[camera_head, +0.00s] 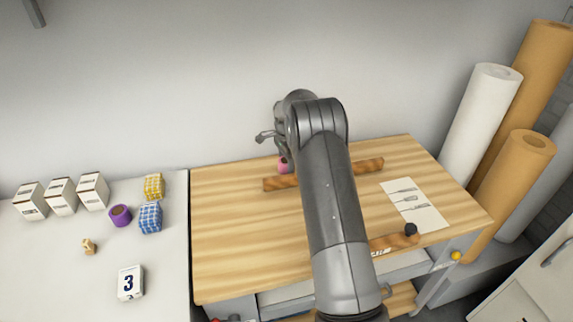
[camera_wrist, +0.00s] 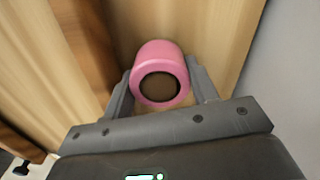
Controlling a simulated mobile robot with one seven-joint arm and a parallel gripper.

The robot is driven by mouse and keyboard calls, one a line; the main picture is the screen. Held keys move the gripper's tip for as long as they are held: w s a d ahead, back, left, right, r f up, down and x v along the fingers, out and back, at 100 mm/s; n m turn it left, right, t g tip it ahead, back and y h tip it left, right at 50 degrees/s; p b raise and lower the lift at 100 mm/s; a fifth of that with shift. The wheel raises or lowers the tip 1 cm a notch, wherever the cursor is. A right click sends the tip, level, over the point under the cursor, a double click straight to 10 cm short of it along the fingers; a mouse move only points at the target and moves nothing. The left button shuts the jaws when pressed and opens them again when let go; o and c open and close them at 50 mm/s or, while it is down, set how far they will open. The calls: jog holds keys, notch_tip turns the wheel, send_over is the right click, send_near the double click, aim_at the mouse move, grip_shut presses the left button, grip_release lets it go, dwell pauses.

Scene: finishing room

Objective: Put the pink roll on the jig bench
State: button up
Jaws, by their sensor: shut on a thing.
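The pink roll (camera_wrist: 160,56) is between the two fingers of my gripper (camera_wrist: 159,70) in the wrist view, its dark round core facing the camera. My gripper is shut on it. In the head view a small part of the pink roll (camera_head: 284,168) shows beside my arm, over the back part of the wooden jig bench (camera_head: 235,245). My arm hides the rest of it. I cannot tell whether the roll touches the bench top.
A wooden bar (camera_head: 369,166) lies across the bench near the roll. A paper sheet (camera_head: 421,213) and a dark knob (camera_head: 410,229) are at the right. The left table (camera_head: 55,265) holds boxes, a purple roll (camera_head: 120,215) and cloth-like blocks. Tall rolls (camera_head: 482,115) stand at right.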

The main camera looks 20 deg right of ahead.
jog(key=shift+f, duration=0.45)
jog(key=shift+f, duration=0.15)
jog(key=o, duration=0.7)
